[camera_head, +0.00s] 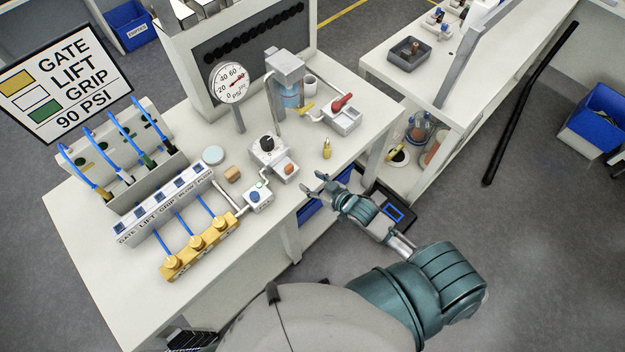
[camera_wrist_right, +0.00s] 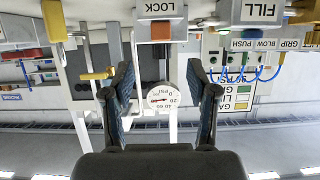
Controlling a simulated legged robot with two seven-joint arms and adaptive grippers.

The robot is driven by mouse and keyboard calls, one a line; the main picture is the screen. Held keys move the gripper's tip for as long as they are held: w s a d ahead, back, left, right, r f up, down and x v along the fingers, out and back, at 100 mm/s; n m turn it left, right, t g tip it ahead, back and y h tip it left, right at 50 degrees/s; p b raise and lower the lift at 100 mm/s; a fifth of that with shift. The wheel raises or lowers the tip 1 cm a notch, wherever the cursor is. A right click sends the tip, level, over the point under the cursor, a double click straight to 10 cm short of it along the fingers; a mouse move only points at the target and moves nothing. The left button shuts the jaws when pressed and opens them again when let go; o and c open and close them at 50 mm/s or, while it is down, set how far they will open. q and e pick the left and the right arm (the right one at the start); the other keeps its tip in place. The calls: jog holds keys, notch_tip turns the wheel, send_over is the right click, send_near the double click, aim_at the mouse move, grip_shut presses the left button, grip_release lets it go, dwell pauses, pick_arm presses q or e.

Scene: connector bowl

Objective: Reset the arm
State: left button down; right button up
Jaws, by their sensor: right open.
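My right gripper (camera_head: 316,188) is open and empty at the near edge of the workbench (camera_head: 85,265), beside the grey valve box with the black knob (camera_head: 267,143). Its two fingers stand wide apart in the right wrist view (camera_wrist_right: 161,82), where the scene appears upside down and nothing is between the pads. A small brass piece (camera_head: 327,150) stands on the bench a little beyond the gripper, apart from it. My left gripper is not in view.
A pressure gauge (camera_head: 232,84) stands on a post. A yellow manifold (camera_head: 200,247) with blue hoses lies near the front left. A sign (camera_head: 62,82) reads GATE, LIFT, GRIP, 90 PSI. A red-handled valve (camera_head: 342,105) is at the right.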

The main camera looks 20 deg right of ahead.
jog(key=s+f+m+g+h, duration=0.1)
jog(key=s+f+g+h, duration=0.3)
jog(key=s, duration=0.6)
jog(key=s+f+m+g, duration=0.15)
jog(key=s+g, duration=0.35)
jog(key=s, duration=0.6)
notch_tip(320, 180, down, 29)
jog(key=s+g+b, duration=0.1)
jog(key=s+b, duration=0.1)
jog(key=s+d+f, duration=0.1)
jog(key=s+f, duration=0.7)
jog(key=s+d+f+g+b, duration=0.1)
jog(key=s+d+f, duration=0.1)
jog(key=s+f, duration=0.6)
jog(key=shift+s+d+f+n+g+h, duration=0.3)
jog(key=shift+s+n, duration=0.15)
jog(key=shift+s, duration=0.1)
